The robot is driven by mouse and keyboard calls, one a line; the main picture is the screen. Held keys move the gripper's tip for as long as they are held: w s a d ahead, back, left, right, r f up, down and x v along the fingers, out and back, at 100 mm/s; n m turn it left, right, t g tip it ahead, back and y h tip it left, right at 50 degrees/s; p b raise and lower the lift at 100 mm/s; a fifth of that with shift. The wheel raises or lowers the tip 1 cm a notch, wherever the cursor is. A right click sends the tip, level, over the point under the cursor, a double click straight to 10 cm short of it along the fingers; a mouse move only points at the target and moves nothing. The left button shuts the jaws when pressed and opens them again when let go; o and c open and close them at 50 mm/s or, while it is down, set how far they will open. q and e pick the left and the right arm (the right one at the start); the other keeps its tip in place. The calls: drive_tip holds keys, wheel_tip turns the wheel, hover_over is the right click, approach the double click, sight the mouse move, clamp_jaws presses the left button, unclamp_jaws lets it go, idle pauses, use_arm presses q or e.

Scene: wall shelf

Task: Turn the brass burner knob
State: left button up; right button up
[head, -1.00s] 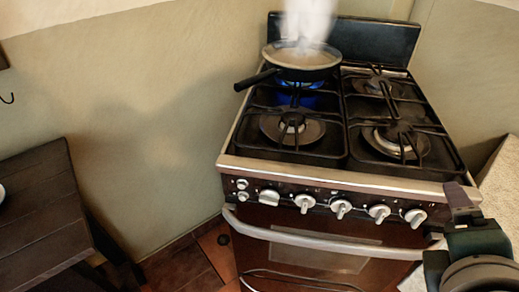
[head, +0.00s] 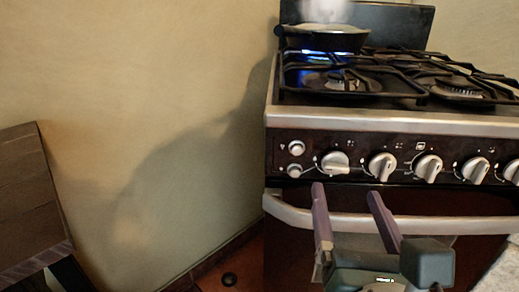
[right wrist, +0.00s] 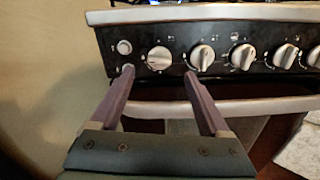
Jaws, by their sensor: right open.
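A row of several silver-grey knobs runs along the stove's dark front panel; none looks clearly brass. The leftmost large knob (head: 335,163) also shows in the right wrist view (right wrist: 159,58); it is turned differently from its neighbours. The second knob (head: 382,167) is to its right. My right gripper (head: 347,190) is open and empty, in front of the panel. In the right wrist view its fingertips (right wrist: 158,72) lie either side of and just below the leftmost large knob, apparently without touching it. My left gripper is out of view.
The oven handle (head: 400,224) crosses below the knobs, behind my right fingers. A steaming pan (head: 325,41) sits over a blue flame at the back left burner. Two small round buttons (head: 296,148) are left of the knobs. A dark wooden table (head: 28,200) stands far left.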

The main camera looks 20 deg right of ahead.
sight(337, 170)
drive_tip(key=x, duration=0.5)
drive_tip(key=shift+w+d, duration=0.15)
drive_tip(key=shift+w, duration=0.25)
clamp_jaws()
